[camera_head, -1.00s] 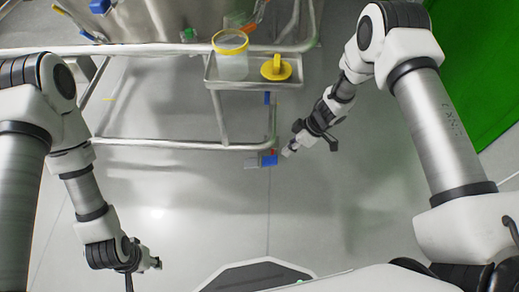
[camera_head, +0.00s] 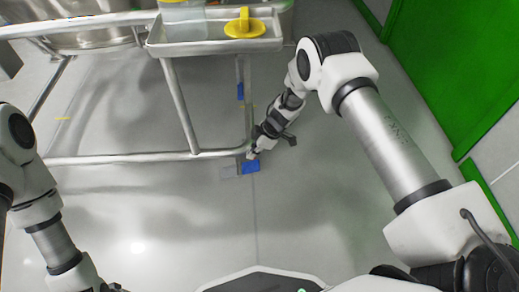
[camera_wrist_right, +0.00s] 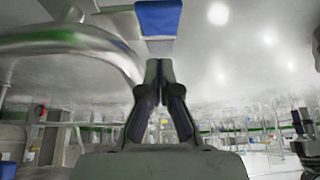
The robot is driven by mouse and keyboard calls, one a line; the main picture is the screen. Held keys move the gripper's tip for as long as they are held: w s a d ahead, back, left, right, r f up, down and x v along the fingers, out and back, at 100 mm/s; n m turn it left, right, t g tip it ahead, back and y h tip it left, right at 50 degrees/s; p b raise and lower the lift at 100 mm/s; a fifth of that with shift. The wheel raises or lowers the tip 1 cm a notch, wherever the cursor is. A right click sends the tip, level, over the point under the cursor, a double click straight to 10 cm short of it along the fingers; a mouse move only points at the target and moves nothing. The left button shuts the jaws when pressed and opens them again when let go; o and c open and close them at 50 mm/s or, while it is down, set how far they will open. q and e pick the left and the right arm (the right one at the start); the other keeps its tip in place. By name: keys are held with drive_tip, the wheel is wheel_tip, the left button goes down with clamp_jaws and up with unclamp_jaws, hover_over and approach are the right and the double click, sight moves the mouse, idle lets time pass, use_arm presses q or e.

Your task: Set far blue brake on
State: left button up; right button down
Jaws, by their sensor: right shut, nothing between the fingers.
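The near blue brake pedal (camera_head: 251,166) sits at the near corner of the metal frame, low by the floor. A second, farther blue brake (camera_head: 240,91) shows higher in the head view, under the tray. My right gripper (camera_head: 252,153) is at the near pedal's upper edge; I cannot tell whether it touches. In the right wrist view a blue pedal (camera_wrist_right: 158,18) lies just ahead of my right gripper (camera_wrist_right: 159,64), whose fingers are together and empty. My left arm is at the lower left of the head view, with its gripper cut off by the bottom edge.
The frame's tubular rail (camera_head: 120,158) runs left from the near corner. A steel tray (camera_head: 215,46) with a yellow-handled item (camera_head: 244,24) stands above the farther brake. Grey floor (camera_head: 330,200) is open to the right, up to a green panel (camera_head: 460,70).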

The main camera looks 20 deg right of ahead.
sight(257, 165)
drive_tip(key=f, duration=0.1)
drive_tip(key=f+b, duration=0.1)
drive_tip(key=f, duration=0.1)
drive_tip(key=f+b, duration=0.1)
drive_tip(key=shift+s+d+f, duration=0.1)
drive_tip(key=shift+d+f, duration=0.2)
drive_tip(key=shift+f, duration=0.1)
drive_tip(key=shift+d+f, duration=0.1)
drive_tip(key=shift+d, duration=0.05)
drive_tip(key=shift+s+d+f+t+y+b, duration=0.15)
drive_tip(key=shift+d+f+t+y+b, duration=0.2)
drive_tip(key=shift+y, duration=0.3)
drive_tip(key=shift+s+d+f+t+y+b, duration=0.1)
drive_tip(key=shift+d+f+y+b, duration=0.05)
drive_tip(key=shift+f+y+b, duration=0.4)
drive_tip(key=shift+d+f, duration=0.2)
drive_tip(key=shift+f, duration=0.35)
drive_tip(key=shift+d+f, duration=0.15)
drive_tip(key=shift+f, duration=0.35)
drive_tip(key=shift+s, duration=0.1)
